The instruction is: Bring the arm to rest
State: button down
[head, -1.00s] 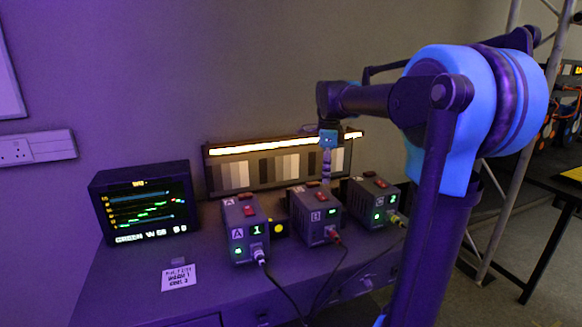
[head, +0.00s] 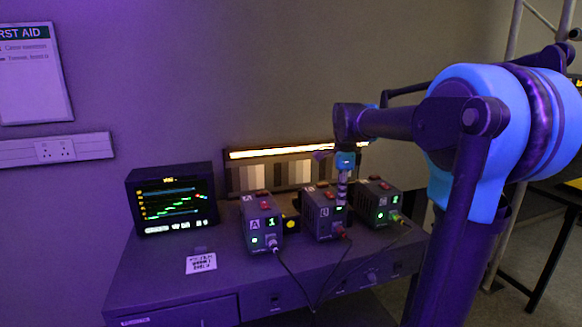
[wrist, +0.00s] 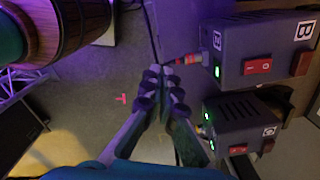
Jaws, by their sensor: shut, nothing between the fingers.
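My gripper (wrist: 163,92) shows in the wrist view with its fingers together and nothing between them. In the head view my arm reaches in from the right, and its wrist hangs down just above box B (head: 325,222). The fingertips are hard to make out there. Box A (head: 262,226) stands to the left of box B and box C (head: 379,204) to the right. Each box has a red switch on top, green lights and a cable at its front. In the wrist view box B (wrist: 262,60) and box C (wrist: 248,125) lie to the right of the gripper.
A monitor (head: 172,200) stands at the left of the desk (head: 215,287), with a small printed card (head: 201,262) in front. A lit strip panel (head: 290,152) stands behind the boxes. Cables (head: 297,280) hang over the desk front. A truss pole (head: 500,240) rises at the right.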

jog(key=s+d+f+n+t, duration=0.2)
jog(key=s+f+n, duration=0.7)
jog(key=s+f, duration=0.1)
jog(key=s+d+f+n+t, duration=0.1)
jog(key=s+f+n+t, duration=0.1)
jog(key=s+f+n, duration=0.8)
notch_tip(320, 180, down, 3)
jog(key=shift+s+d+f, duration=0.15)
jog(key=shift+s+d, duration=0.25)
jog(key=shift+s, duration=0.1)
